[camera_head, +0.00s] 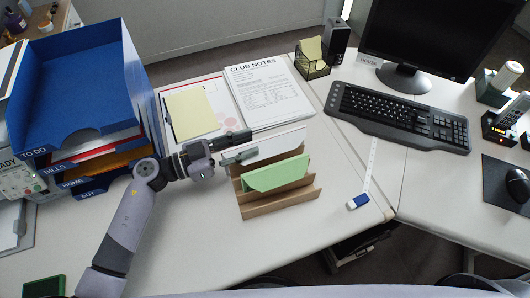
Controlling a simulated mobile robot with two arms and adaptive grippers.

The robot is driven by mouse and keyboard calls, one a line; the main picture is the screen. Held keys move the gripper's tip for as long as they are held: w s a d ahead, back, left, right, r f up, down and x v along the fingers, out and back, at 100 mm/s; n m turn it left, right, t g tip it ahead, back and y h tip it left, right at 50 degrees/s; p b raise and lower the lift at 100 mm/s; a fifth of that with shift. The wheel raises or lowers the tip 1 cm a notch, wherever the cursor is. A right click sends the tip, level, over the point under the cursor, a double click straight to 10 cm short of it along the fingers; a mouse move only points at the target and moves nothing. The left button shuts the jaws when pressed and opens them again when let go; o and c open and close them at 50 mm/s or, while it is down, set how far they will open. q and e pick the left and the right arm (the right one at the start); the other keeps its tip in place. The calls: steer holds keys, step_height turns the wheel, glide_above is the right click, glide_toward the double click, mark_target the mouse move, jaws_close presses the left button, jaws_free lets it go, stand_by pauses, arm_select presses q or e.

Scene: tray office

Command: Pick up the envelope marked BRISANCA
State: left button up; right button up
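A wooden letter holder (281,208) stands on the desk, with a white envelope (281,145) in its back part and a green envelope (277,175) in front. I cannot read BRISANCA on either one. My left gripper (245,145) is at the upper left end of the white envelope, with its two fingers apart. The lower finger overlaps the envelope's left part in the picture. I cannot tell whether the envelope's edge lies between the fingers or whether they touch it. My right gripper is not in view.
A blue tray stack (74,84) with labelled levels stands left, close to my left arm. Behind lie a clipboard with a yellow pad (191,114) and CLUB NOTES papers (268,95). A keyboard (398,115) and a blue-white tape measure (358,201) are right.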

arm_select(q)
steer(key=shift+w+d, duration=0.2)
steer(key=shift+d, duration=0.45)
steer(key=shift+c, duration=0.5)
jaws_close()
